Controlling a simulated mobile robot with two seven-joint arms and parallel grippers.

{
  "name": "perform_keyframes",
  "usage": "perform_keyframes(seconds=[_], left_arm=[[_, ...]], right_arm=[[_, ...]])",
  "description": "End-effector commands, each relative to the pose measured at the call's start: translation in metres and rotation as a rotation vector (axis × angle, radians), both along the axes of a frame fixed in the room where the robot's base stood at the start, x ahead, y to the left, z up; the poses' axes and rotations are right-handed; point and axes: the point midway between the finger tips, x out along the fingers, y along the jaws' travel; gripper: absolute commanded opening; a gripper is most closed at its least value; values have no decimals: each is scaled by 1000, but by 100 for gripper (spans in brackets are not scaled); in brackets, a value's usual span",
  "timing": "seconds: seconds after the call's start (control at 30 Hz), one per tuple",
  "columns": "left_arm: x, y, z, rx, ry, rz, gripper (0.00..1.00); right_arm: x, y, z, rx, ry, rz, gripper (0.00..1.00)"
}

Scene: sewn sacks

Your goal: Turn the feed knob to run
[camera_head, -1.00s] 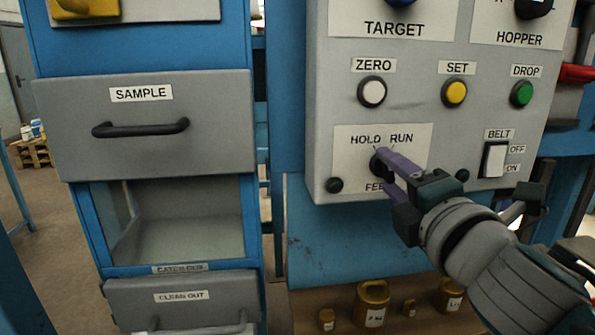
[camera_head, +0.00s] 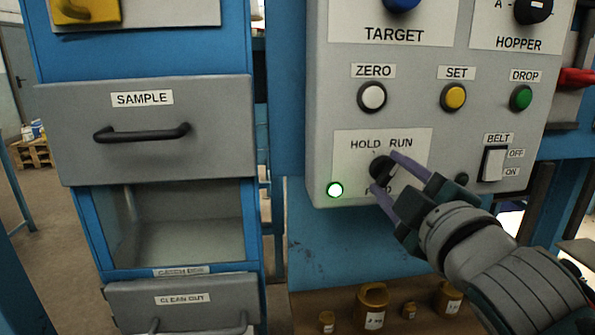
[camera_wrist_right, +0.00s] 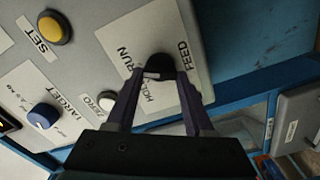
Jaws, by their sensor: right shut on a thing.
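The black feed knob (camera_head: 380,168) is on a white plate (camera_head: 345,165) marked HOLD and RUN, low on the grey control panel. Its label below is partly hidden by my fingers. My right gripper (camera_head: 384,172) is shut on the knob, with one purple finger on each side. In the right wrist view the knob (camera_wrist_right: 161,66) sits between the fingertips of the right gripper (camera_wrist_right: 164,76). Which label the knob points at is not clear. My left gripper is out of view.
Above are the white ZERO (camera_head: 372,96), yellow SET (camera_head: 454,96) and green DROP (camera_head: 520,97) buttons. The BELT switch (camera_head: 493,163) is right of the knob. A SAMPLE drawer (camera_head: 145,130) is at left. Yellowish containers (camera_head: 372,302) stand below.

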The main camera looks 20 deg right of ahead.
Motion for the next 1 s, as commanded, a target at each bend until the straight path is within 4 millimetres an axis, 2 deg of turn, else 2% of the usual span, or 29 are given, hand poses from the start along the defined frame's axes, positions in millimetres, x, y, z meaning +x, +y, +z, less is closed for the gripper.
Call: perform_keyframes(seconds=[0.63,0.67,0.9,1.0], left_arm=[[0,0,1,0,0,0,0],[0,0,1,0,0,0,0],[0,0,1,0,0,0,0],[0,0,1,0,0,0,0]], right_arm=[[0,0,1,53,-15,1,0],[0,0,1,53,-15,1,55],[0,0,1,51,-14,0,82],[0,0,0,50,-13,0,82]])
